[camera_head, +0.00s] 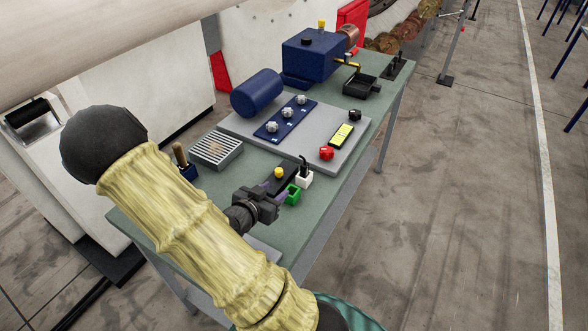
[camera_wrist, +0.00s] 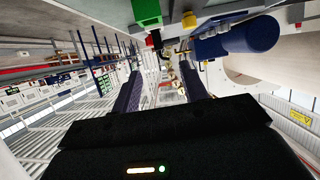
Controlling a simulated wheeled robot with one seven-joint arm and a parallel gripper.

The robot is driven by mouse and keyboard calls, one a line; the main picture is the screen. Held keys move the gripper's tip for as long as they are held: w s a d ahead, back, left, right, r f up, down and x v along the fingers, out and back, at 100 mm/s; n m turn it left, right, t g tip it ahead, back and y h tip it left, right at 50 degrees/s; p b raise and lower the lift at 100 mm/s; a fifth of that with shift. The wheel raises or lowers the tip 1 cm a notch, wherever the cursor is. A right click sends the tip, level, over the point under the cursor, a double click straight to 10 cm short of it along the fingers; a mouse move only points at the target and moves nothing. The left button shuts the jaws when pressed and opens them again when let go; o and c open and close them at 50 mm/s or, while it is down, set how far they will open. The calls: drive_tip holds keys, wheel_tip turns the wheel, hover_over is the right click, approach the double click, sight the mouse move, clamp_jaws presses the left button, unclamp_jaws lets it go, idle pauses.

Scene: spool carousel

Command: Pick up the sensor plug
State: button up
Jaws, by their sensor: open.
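My gripper (camera_head: 277,190) is open and low over the front part of the green bench, beside the small parts there. Its two dark fingers stand apart in the wrist view (camera_wrist: 162,85), and nothing is seen held between them. A small black upright piece (camera_head: 304,165) stands in a white block (camera_head: 304,180) just beyond my gripper; it may be the sensor plug, but I cannot be sure. A green open block (camera_head: 293,195) is right beside the fingers and also shows at the top of the wrist view (camera_wrist: 147,12). A black block with a yellow knob (camera_head: 279,173) lies behind the fingers.
The green bench (camera_head: 240,181) also bears a vented grey box (camera_head: 216,150), a grey plate (camera_head: 349,150) with a blue knob panel (camera_head: 285,119), and a blue cylinder (camera_head: 257,93). A blue machine (camera_head: 310,54) stands at the far end. The floor (camera_head: 450,200) right of the bench is clear.

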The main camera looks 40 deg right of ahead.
drive_tip(key=h, duration=0.1)
drive_tip(key=b, duration=0.4)
approach(303, 166)
drive_tip(key=x, duration=0.5)
drive_tip(key=shift+d, duration=0.15)
drive_tip(key=shift+w+d+f, duration=0.15)
drive_tip(key=shift+d+f, duration=0.05)
drive_tip(key=shift+d, duration=0.1)
drive_tip(key=p+x, duration=0.2)
drive_tip(key=x, duration=0.3)
drive_tip(key=shift+d, duration=0.15)
idle(0.5)
clamp_jaws()
